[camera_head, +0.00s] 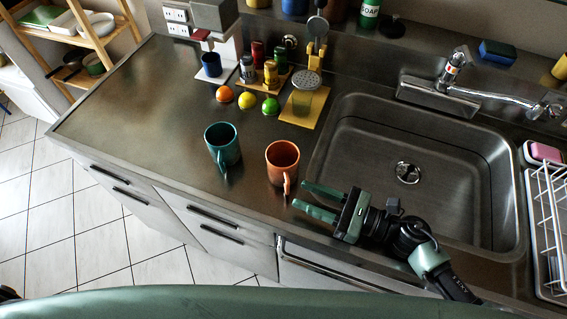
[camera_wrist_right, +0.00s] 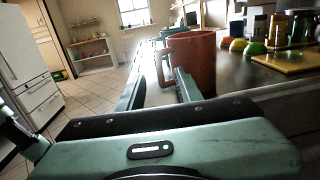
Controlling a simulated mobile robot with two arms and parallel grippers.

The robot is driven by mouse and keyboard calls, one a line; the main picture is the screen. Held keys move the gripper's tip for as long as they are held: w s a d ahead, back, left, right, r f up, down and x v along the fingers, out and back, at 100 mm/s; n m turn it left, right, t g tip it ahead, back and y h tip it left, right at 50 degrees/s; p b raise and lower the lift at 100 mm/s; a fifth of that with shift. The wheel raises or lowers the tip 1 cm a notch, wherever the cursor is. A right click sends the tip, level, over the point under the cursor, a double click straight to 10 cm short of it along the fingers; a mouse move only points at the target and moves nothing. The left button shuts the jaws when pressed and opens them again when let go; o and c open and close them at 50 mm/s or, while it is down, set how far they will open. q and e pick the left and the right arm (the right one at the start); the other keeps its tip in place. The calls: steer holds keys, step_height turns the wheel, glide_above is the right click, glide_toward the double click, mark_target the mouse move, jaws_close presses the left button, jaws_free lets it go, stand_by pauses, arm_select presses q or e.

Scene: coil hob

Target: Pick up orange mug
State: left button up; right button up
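The orange mug (camera_head: 282,158) stands upright on the dark counter, left of the sink, its handle toward the counter's front edge. It also shows in the right wrist view (camera_wrist_right: 193,62), just beyond the fingertips, with its handle in line with the gap between the fingers. My right gripper (camera_head: 303,196) is open and empty, close to the handle on its front right side; its fingers (camera_wrist_right: 160,88) are apart in the wrist view. I cannot tell whether the fingertips touch the handle. My left gripper is not in view.
A teal mug (camera_head: 222,146) stands just left of the orange one. The sink (camera_head: 420,165) lies to the right. The counter's left part is clear.

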mark_target(284, 171)
steer(key=shift+p+x, duration=0.35)
steer(key=shift+x, duration=1.2)
jaws_close()
steer(key=shift+r, duration=0.1)
